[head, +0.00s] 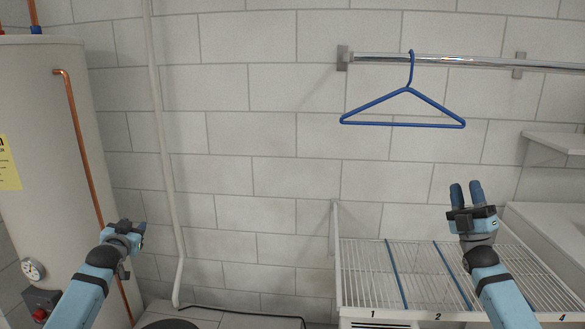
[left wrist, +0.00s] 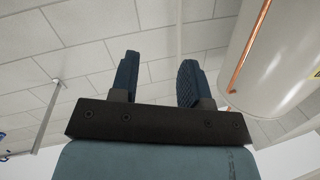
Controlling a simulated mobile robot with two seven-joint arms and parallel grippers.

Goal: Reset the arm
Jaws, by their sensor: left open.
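My left gripper (head: 138,229) is at the lower left in the head view, in front of the brick wall and close to the water heater's right side. In the left wrist view its two dark blue fingers (left wrist: 158,75) stand apart with nothing between them. My right gripper (head: 466,186) is at the right in the head view, above the wire rack. Its two fingers point up, with a gap and nothing between them. Both blue forearms reach up from the bottom of the picture.
A blue hanger (head: 403,124) hangs on a metal rail (head: 440,60). A white wire rack (head: 367,268) with numbered sections stands below it. A water heater (head: 40,130) with a copper pipe (head: 83,150) is at the left. A white pipe (head: 160,120) runs down the wall.

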